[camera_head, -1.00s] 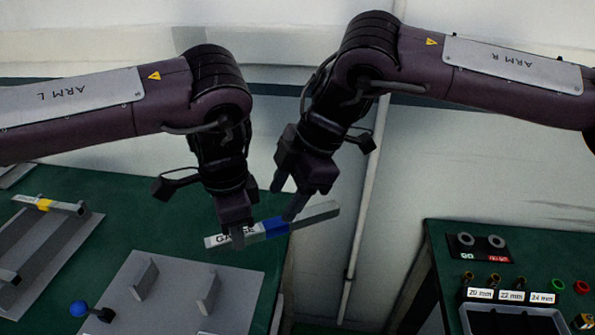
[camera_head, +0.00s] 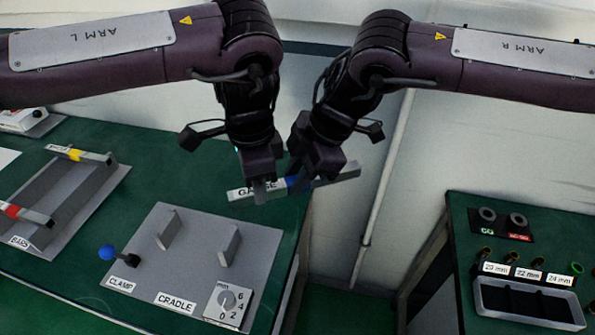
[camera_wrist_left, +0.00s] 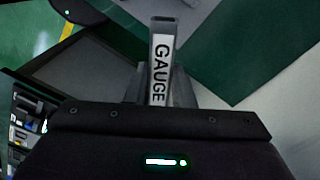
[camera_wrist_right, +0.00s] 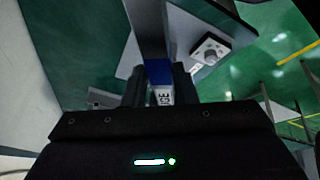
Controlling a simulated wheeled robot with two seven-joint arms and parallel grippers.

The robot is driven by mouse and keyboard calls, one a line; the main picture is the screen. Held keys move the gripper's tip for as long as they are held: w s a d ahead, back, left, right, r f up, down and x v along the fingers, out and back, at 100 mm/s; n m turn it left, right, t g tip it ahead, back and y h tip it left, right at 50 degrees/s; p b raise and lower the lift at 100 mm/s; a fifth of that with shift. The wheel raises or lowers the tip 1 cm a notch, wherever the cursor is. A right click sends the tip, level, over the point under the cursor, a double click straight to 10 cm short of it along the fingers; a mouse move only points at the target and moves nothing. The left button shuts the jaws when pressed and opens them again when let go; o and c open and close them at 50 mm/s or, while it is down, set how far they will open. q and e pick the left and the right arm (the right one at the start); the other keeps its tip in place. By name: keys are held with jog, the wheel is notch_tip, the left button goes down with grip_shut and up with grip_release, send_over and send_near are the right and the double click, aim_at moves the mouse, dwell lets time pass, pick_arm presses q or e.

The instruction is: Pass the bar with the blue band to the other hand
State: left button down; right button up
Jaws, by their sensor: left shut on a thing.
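The bar with the blue band (camera_head: 258,190) is a grey bar with a white "GAUGE" label, held level in the air above the table's right edge. My left gripper (camera_head: 268,192) is shut on its labelled part; the label shows between the fingers in the left wrist view (camera_wrist_left: 161,70). My right gripper (camera_head: 305,182) is at the blue band, one finger on each side, as the right wrist view shows (camera_wrist_right: 158,72). I cannot tell whether its fingers press on the bar. The bar's plain grey end sticks out to the right.
Below is a grey plate with the cradle (camera_head: 228,246), two upright posts, a blue-knobbed clamp (camera_head: 108,252) and a dial (camera_head: 228,300). A rack (camera_head: 60,205) at left holds bars with yellow and red bands. At right, a second table carries a tray (camera_head: 530,305) and sockets.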

pick_arm(q)
jog(key=c, duration=1.2)
grip_release()
jog(key=shift+s+d, duration=0.1)
jog(key=shift+s, duration=0.1)
jog(key=shift+o, duration=0.2)
